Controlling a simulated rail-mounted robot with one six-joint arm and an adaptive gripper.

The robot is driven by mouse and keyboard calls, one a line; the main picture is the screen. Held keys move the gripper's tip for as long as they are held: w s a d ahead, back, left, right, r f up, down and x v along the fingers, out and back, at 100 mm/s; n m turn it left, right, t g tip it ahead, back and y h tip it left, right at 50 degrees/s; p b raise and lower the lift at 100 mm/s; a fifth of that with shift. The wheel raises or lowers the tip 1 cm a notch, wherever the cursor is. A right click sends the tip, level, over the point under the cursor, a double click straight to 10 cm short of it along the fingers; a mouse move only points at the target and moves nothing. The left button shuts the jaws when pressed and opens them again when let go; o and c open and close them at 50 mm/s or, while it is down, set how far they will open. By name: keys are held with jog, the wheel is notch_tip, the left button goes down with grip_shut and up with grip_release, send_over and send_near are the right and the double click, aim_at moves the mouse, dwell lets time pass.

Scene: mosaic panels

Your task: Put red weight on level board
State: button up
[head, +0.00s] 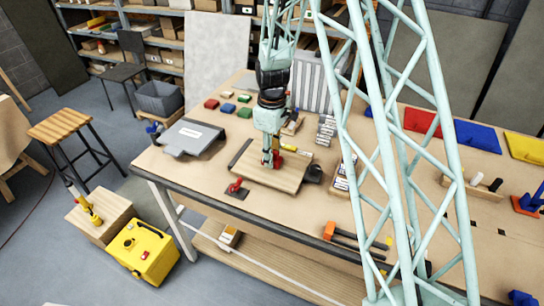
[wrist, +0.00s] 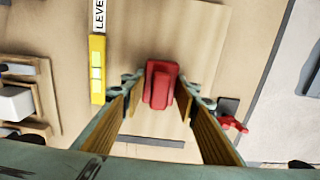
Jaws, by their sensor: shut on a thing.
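The red weight (wrist: 160,84) is a red block between my two gripper fingers in the wrist view. My gripper (wrist: 160,92) is shut on it. In the head view my gripper (head: 271,161) points down over the wooden level board (head: 290,168), with a bit of the red weight (head: 278,160) showing beside the fingers. The board (wrist: 195,35) also lies below the weight in the wrist view. I cannot tell whether the weight touches the board. A yellow spirit level (wrist: 97,70) and a "LEVEL" label (wrist: 99,14) are on the left in the wrist view.
A red piece on a dark plate (head: 237,188) sits in front of the board. A dark strip (head: 239,153) lies at its left and a black object (head: 313,174) at its right. A grey case (head: 190,137) lies further left. A pale green lattice tower (head: 400,150) crosses the view.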

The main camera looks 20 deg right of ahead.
jog(key=shift+f, duration=0.15)
dwell(0.3)
jog(key=o, duration=1.3)
jog(key=shift+o, duration=0.2)
notch_tip(320, 180, up, 12)
jog(key=shift+f, duration=0.2)
jog(key=shift+r, duration=0.3)
